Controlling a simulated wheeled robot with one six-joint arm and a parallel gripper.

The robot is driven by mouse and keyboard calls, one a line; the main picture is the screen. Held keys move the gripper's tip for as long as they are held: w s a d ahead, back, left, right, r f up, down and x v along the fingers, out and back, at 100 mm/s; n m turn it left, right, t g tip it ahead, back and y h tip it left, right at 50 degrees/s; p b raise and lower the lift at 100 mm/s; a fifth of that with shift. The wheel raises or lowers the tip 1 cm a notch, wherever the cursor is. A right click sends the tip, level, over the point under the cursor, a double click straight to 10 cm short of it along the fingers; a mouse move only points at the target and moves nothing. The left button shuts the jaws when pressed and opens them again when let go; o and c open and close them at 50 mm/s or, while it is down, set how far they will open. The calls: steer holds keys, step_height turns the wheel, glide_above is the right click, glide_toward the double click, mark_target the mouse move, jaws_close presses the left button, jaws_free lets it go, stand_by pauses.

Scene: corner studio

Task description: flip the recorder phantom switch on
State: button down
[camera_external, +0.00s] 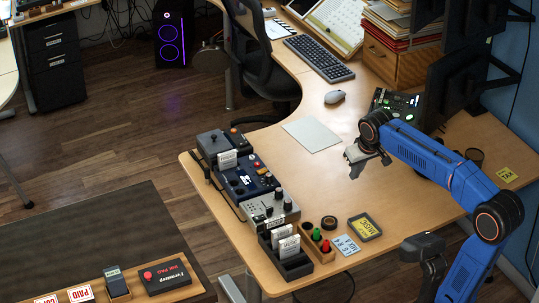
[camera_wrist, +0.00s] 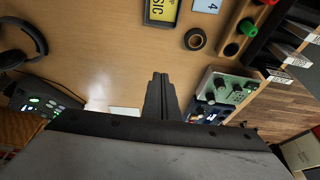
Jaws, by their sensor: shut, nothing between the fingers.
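My gripper (camera_external: 358,155) is above the right part of the desk, shut and empty, well to the right of the row of devices. In the wrist view its closed fingers (camera_wrist: 159,88) point at bare desk. A grey box with dark knobs (camera_external: 268,208) stands at the desk's left edge; it also shows in the wrist view (camera_wrist: 227,88), right of the fingers. Next to it is a dark blue unit (camera_external: 243,181), partly visible in the wrist view (camera_wrist: 204,111). I cannot tell which one is the recorder. The phantom switch and its position are too small to make out.
A green-lit console (camera_external: 396,104) is behind my arm. The middle of the desk (camera_external: 300,180) is clear.

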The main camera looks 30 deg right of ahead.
steer(key=w+a+r, duration=0.1)
steer(key=w+a, duration=0.8)
steer(key=w, duration=0.4)
steer(key=w+a+r, duration=0.1)
steer(key=w+a, duration=0.8)
steer(key=w, duration=0.4)
steer(key=shift+w+r+g+h, duration=0.15)
steer(key=shift+r+g+h, duration=0.15)
steer(key=shift+r, duration=0.05)
steer(key=shift+a, duration=0.1)
glide_above(266, 169)
steer(key=f, duration=1.2)
steer(key=shift+s+a+f, duration=0.15)
steer(key=shift+s+a, duration=0.05)
steer(key=shift+s, duration=0.15)
steer(key=shift+d+f, duration=0.1)
steer(key=shift+f, duration=0.55)
steer(key=shift+d+f, duration=0.1)
steer(key=shift+f, duration=0.1)
